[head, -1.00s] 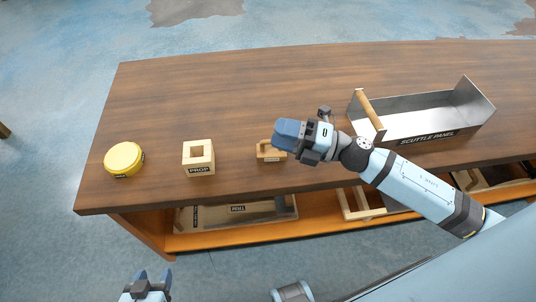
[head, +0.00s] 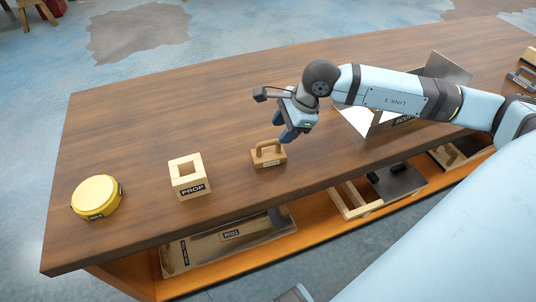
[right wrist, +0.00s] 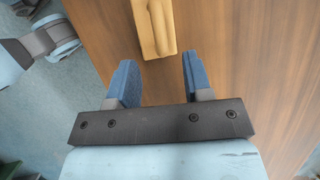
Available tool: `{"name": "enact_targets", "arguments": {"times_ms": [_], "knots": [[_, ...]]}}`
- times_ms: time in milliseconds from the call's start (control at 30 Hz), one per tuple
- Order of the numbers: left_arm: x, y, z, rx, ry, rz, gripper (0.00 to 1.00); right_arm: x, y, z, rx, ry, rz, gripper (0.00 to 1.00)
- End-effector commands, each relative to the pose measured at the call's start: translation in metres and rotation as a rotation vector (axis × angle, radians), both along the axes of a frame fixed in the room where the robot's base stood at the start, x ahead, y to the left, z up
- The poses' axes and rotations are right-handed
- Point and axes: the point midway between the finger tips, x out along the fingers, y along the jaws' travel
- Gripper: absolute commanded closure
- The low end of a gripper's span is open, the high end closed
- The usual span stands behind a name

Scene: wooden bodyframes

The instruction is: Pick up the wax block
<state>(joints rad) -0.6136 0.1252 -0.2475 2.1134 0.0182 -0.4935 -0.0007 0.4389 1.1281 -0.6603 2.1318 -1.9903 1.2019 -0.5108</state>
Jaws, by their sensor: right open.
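A small tan block with an arched handle (head: 268,156) stands on the wooden table near its front edge. It best fits the wax block, but its label is too small to read. In the right wrist view the tan block (right wrist: 154,25) lies just beyond the fingertips, roughly in line with the gap between them. My right gripper (head: 287,131) is open, pointing down, above and slightly right of the block. Its blue fingers (right wrist: 156,78) are empty and apart from the block. My left gripper is not in view.
A wooden prop (head: 188,180) with a square hole and a yellow round item (head: 96,198) stand left of the block on the table (head: 160,115). A metal tray (head: 447,68) is partly hidden behind my right arm. A shelf below holds panels and frames. The table behind the block is clear.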

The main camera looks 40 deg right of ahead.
Motion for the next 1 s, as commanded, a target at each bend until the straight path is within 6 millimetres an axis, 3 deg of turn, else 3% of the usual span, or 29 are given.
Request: {"name": "enact_targets", "arguments": {"times_ms": [367,600,833,1000], "knots": [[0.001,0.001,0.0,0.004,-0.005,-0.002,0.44,0.009,0.012,-0.026,0.004,0.001,0.001,0.54],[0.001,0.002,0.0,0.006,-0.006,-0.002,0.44,0.02,0.023,-0.057,0.005,0.001,0.0,0.54],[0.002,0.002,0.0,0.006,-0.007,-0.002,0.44,0.021,0.024,-0.059,0.003,-0.001,0.0,0.54],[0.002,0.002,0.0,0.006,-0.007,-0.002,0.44,0.021,0.024,-0.059,0.004,0.0,0.0,0.91]]}}
